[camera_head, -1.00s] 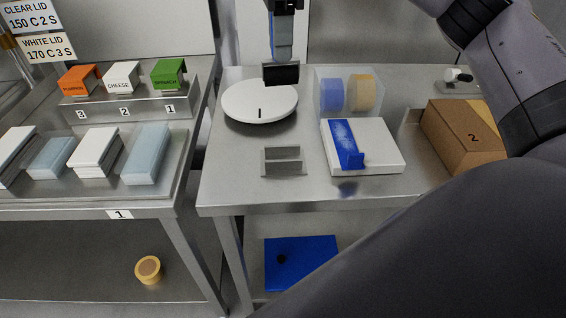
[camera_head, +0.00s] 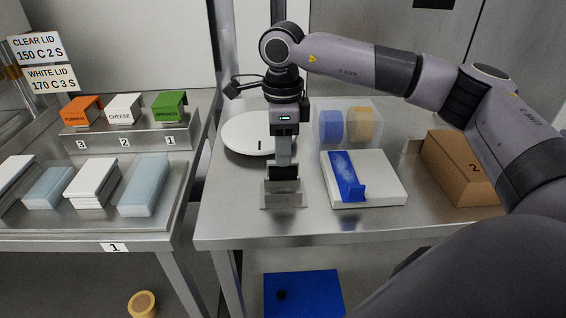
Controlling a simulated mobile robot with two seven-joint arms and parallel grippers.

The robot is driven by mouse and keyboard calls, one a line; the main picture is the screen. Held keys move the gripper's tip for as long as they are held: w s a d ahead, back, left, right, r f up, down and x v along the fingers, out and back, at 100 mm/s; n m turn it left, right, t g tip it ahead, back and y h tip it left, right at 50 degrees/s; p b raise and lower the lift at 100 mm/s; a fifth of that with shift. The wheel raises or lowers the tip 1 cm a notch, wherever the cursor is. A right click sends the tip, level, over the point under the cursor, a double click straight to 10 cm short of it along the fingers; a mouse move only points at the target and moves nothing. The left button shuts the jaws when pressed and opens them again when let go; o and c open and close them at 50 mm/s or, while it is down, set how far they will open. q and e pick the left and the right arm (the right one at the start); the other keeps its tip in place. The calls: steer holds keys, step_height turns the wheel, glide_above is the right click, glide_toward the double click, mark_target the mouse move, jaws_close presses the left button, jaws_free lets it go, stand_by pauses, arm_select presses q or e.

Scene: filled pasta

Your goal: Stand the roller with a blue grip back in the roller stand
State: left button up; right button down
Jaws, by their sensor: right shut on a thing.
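My right gripper (camera_head: 284,158) points straight down over the work table and is shut on the roller. The roller's dark head (camera_head: 284,172) shows just below the fingers. Its blue grip is mostly hidden by the gripper. The roller stand (camera_head: 283,199), a small metal holder, is on the table directly below and around the lower edge of the head. The roller looks upright. I cannot tell whether its head rests in the stand or hovers just over it. My left gripper is not in view.
A white round plate (camera_head: 243,134) is behind the stand, partly covered by my arm. A white box with a blue dispenser (camera_head: 347,176) is close on the right. A clear bin (camera_head: 372,112) and a cardboard box (camera_head: 458,166) stand farther off. The table's front edge (camera_head: 330,242) is near.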

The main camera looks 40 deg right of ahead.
step_height(320, 180, down, 4)
steer(key=shift+f, duration=0.1)
steer(key=shift+f, duration=0.15)
steer(key=c, duration=0.8)
jaws_free()
steer(key=shift+r, duration=0.25)
step_height(320, 180, up, 12)
steer(key=shift+f, duration=0.1)
